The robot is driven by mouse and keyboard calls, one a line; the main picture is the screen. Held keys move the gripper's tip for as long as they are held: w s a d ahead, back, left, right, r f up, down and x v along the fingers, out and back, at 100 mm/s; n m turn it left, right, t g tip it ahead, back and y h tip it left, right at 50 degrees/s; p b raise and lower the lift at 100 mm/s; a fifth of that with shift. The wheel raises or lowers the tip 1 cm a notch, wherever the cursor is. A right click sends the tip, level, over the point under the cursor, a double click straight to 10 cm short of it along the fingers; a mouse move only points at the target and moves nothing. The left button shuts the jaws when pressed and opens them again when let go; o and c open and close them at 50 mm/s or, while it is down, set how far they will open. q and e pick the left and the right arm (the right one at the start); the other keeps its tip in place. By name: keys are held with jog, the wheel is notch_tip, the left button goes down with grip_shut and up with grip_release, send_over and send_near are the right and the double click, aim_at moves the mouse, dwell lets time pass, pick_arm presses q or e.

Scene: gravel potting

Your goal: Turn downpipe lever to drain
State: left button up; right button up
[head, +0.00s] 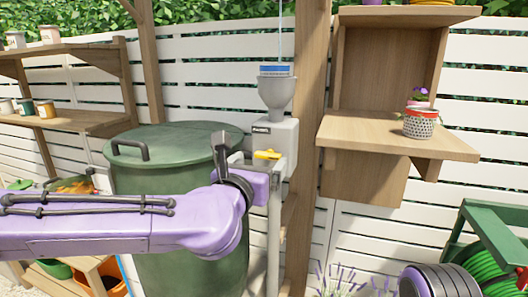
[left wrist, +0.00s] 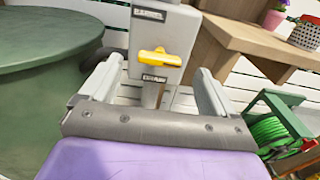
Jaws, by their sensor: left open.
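The yellow downpipe lever (head: 267,154) sits on the front of the grey diverter box (head: 283,134) on the downpipe. In the left wrist view the lever (left wrist: 160,57) lies roughly crosswise, between an upper label and a lower label whose words are too small to read surely. My left gripper (head: 238,156) is open, close in front of the box. In the left wrist view its two fingers stand apart on either side of the lever, and nothing is between them in its grasp. I cannot tell whether either finger touches the box. My right gripper is not in view.
A green lidded barrel (head: 175,150) stands left of the downpipe (head: 275,225). A green hose reel (head: 490,235) stands lower right. A wooden post rises behind the box.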

aim_at(266, 155)
pick_arm(q)
jog(key=x, duration=0.3)
jog(key=shift+s+r+p, duration=0.1)
jog(key=shift+p, duration=0.3)
jog(key=shift+w+d, duration=0.2)
jog(key=shift+w, duration=0.2)
jog(key=c, duration=1.1)
jog(key=shift+o, duration=0.2)
